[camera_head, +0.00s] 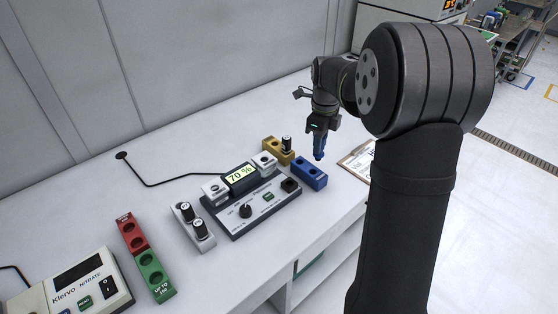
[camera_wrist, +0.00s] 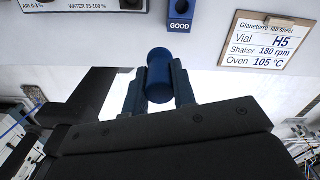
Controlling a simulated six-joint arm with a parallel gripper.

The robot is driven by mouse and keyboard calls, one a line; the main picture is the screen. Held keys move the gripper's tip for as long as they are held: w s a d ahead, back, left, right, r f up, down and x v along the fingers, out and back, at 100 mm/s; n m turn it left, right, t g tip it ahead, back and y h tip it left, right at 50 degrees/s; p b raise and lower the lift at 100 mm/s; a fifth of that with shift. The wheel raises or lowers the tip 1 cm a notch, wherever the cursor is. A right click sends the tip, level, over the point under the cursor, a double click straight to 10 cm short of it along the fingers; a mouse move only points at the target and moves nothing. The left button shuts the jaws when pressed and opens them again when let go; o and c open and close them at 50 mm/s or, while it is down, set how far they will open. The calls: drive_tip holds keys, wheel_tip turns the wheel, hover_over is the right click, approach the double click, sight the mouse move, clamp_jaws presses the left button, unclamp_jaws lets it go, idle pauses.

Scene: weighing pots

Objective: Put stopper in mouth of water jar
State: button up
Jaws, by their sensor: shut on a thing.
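My gripper (camera_head: 319,157) hangs above the white bench, over or close behind the blue block (camera_head: 310,173); the exact height is hard to tell. In the wrist view my gripper (camera_wrist: 159,88) is shut on a dark blue cylinder (camera_wrist: 159,66), its round end pointing away from the wrist. Whether this is the stopper cannot be told. No water jar can be made out in either view. The blue block, marked GOOD (camera_wrist: 180,12), lies ahead of the cylinder in the wrist view, apart from it.
A meter reading 70 % (camera_head: 250,207) stands mid-bench. Red (camera_head: 131,233) and green (camera_head: 153,273) blocks stand left. A clipboard (camera_head: 357,160) lies right of the blue block.

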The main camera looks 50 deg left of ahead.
drive_tip(key=a+r+n, duration=0.2)
drive_tip(key=a+n, duration=0.1)
drive_tip(key=a, duration=0.4)
drive_tip(key=shift+s+a+f, duration=1.1)
drive_tip(key=shift+a+f, duration=0.6)
drive_tip(key=shift+f, duration=0.1)
drive_tip(key=shift+s+a+f, duration=1.15)
drive_tip(key=shift+a+f, duration=0.5)
drive_tip(key=shift+f, duration=0.2)
drive_tip(key=shift+s+a+f, duration=1.1)
drive_tip(key=shift+a+f, duration=0.6)
drive_tip(key=shift+f, duration=0.1)
drive_tip(key=shift+f, duration=0.15)
drive_tip(key=o, duration=1)
drive_tip(key=shift+c, duration=0.2)
wheel_tip(320, 180, up, 12)
drive_tip(key=shift+r, duration=0.2)
